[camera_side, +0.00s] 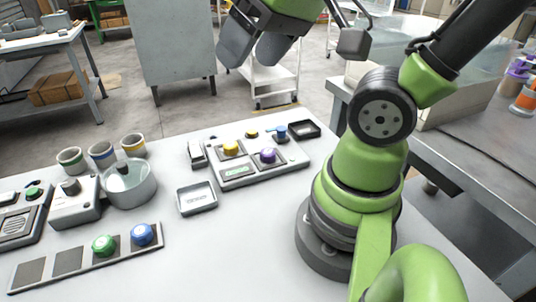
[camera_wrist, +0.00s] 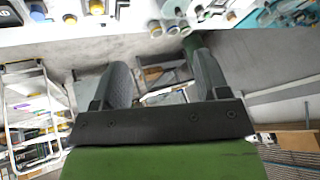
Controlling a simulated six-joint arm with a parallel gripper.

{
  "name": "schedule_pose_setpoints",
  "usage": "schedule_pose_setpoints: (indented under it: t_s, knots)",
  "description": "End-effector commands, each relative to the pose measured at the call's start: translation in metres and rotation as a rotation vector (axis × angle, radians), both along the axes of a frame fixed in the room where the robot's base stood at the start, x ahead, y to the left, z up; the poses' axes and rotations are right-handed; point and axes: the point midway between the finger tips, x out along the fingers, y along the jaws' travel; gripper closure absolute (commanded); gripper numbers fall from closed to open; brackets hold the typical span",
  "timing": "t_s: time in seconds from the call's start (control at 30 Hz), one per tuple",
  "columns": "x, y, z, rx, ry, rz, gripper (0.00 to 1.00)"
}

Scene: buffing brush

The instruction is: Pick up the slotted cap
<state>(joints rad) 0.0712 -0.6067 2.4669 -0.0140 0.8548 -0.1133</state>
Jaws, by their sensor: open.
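Several coloured caps show in the side view, but I cannot tell which one is slotted. A green cap (camera_side: 104,245) and a blue cap (camera_side: 142,233) sit on a strip of dark square pads at the front left. A yellow cap (camera_side: 231,148) and a purple cap (camera_side: 268,155) sit on a grey panel (camera_side: 237,171) near the middle. My gripper (camera_side: 252,52) is open and empty, raised above the far edge of the table and well away from these caps. Its two dark fingers also show apart in the wrist view (camera_wrist: 157,62).
A metal pot (camera_side: 128,188) stands at the left before several banded cups (camera_side: 102,156). A small grey tray (camera_side: 197,200) and a black tray (camera_side: 304,129) lie on either side of the panel. Boxy devices (camera_side: 75,207) stand at far left. The front middle tabletop is clear.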

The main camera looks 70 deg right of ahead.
Motion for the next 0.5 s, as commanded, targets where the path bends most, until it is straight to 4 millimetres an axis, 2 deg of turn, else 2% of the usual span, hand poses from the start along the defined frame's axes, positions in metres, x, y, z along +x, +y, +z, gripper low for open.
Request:
schedule_pose_setpoints:
  t_s: [0.1, 0.23, 0.37, 0.5]
  knots:
    - [0.024, -0.027, -0.021, -0.107, 0.106, 0.045, 0.32]
    - [0.045, -0.063, -0.051, -0.203, 0.229, 0.136, 0.32]
    - [0.054, -0.099, -0.09, -0.255, 0.349, 0.249, 0.32]
    - [0.052, -0.132, -0.132, -0.268, 0.45, 0.375, 0.32]
